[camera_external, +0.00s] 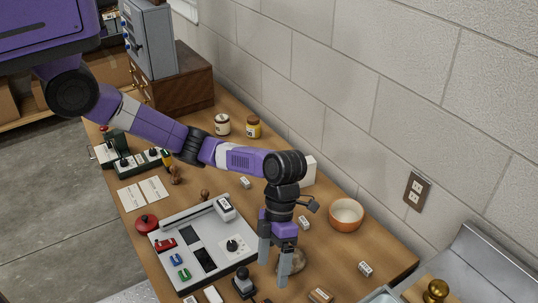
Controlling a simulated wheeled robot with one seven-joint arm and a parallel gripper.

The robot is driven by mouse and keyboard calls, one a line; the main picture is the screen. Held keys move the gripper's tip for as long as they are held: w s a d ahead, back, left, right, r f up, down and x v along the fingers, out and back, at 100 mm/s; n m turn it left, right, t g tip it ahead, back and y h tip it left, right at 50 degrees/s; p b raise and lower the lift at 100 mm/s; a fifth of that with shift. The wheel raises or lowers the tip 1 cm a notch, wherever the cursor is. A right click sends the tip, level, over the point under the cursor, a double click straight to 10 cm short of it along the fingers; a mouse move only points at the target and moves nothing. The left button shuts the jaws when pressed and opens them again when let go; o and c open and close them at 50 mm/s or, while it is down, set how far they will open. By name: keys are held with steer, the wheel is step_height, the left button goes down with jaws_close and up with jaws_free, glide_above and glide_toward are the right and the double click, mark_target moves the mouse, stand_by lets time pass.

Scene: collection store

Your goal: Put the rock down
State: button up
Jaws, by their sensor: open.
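My gripper (273,272) points straight down over the front part of the wooden table, with its two grey fingers apart. The rock (297,262) is a rounded grey-brown lump at the fingers, low by the tabletop. The right finger hides part of it. I cannot tell whether the rock touches a finger, or exactly how it lies between or behind them.
A grey control panel (164,242) with coloured switches lies left of my gripper, and a black joystick (243,283) stands close by. An orange bowl (346,214) stands to the right near the wall. Several small labelled blocks are scattered around. Some bare tabletop (335,262) shows right of the rock.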

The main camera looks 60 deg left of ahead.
steer(key=s+d+r+m+g+h, duration=0.1)
steer(key=s+d+r+g+h, duration=0.25)
steer(key=s+r, duration=0.3)
steer(key=s+d+r+g+h, duration=0.3)
steer(key=s+r+g+h, duration=0.15)
steer(key=s+r, duration=0.2)
steer(key=w+a+r+n+t+h, duration=0.5)
steer(key=a+r+n+t+h, duration=0.55)
steer(key=h, duration=0.45)
steer(key=w+a+f+n+t+y, duration=0.3)
steer(key=a+n+t+y, duration=0.55)
steer(key=n+t, duration=0.3)
steer(key=w+a+f+n+t+y, duration=0.25)
steer(key=a+n+t+y, duration=0.45)
steer(key=a+n+t, duration=0.35)
steer(key=s+a+f+n+g+y, duration=0.3)
steer(key=s+a+f+y, duration=0.2)
steer(key=a, duration=0.3)
steer(key=s+a+f+n+g+y, duration=0.3)
steer(key=s+a+f+y, duration=0.2)
steer(key=a+f, duration=0.3)
steer(key=shift+s+a+f+y, duration=0.15)
steer(key=shift+a+f+y, duration=0.1)
steer(key=shift+a+y, duration=0.35)
stand_by(0.8)
